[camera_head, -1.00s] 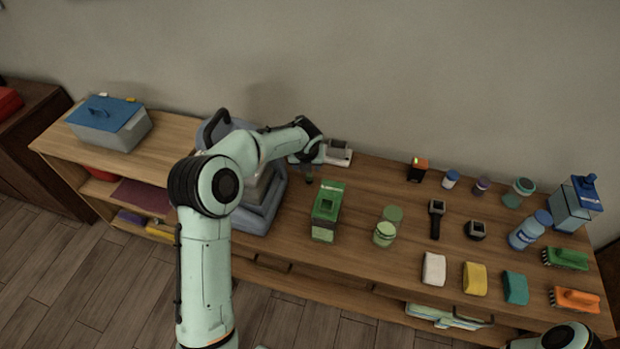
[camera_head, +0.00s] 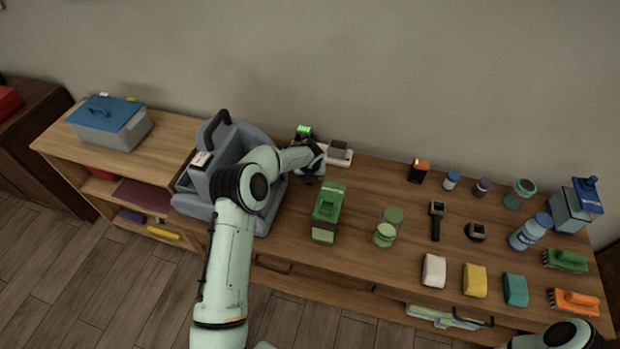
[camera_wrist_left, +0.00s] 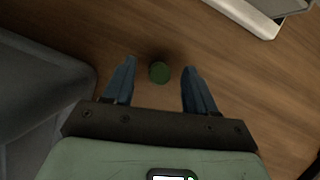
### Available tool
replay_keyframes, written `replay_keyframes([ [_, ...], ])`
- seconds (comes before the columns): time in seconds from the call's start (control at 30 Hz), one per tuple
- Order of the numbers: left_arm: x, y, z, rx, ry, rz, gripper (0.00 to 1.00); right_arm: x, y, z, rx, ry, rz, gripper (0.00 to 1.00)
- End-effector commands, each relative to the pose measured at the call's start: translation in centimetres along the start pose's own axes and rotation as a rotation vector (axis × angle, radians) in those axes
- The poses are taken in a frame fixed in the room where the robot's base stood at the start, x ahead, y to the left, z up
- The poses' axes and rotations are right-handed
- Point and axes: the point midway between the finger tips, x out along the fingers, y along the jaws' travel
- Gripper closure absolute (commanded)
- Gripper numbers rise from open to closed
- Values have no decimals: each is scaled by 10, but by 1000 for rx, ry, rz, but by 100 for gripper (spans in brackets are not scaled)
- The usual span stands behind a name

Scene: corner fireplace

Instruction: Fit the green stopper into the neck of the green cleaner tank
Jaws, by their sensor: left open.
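The green cleaner tank (camera_head: 328,212) stands on the wooden bench right of the blue-grey cleaner machine (camera_head: 222,150). The small round green stopper (camera_wrist_left: 159,72) shows in the left wrist view against the wooden top, between my fingertips as seen from above. My left gripper (camera_wrist_left: 157,70) is open, with a finger to each side of the stopper and visible gaps. In the head view my left gripper (camera_head: 309,176) is behind the tank and hides the stopper. My right arm shows only at the lower right corner; its gripper is out of view.
A white charger (camera_head: 338,153) and a green-lit block (camera_head: 304,131) stand behind my left gripper. Sponges (camera_head: 475,281), brushes (camera_head: 566,260) and bottles (camera_head: 530,232) fill the right side. Bare wood separates the tank and jars.

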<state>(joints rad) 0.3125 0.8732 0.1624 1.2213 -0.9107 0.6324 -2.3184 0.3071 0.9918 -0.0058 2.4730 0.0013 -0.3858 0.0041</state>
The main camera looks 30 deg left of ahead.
Motion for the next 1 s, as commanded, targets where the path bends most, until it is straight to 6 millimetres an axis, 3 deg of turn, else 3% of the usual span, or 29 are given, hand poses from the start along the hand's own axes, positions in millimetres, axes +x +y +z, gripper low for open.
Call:
replay_keyframes([
  [0.13,0,0,0,0,0,1,43,0,0,0,0,-1,0,49],
  [0.17,0,0,0,0,0,1,50,0,0,0,0,-1,0,49],
  [0.3,0,0,0,0,0,1,96,0,0,0,0,-1,0,49],
  [0.33,0,0,0,0,1,1,100,0,0,0,0,-1,0,49],
  [0.77,-7,0,3,0,-1,1,100,0,0,0,0,0,0,49],
  [1.0,-42,0,19,-2,-5,-2,100,-6,-4,-5,-2,6,-2,49],
])
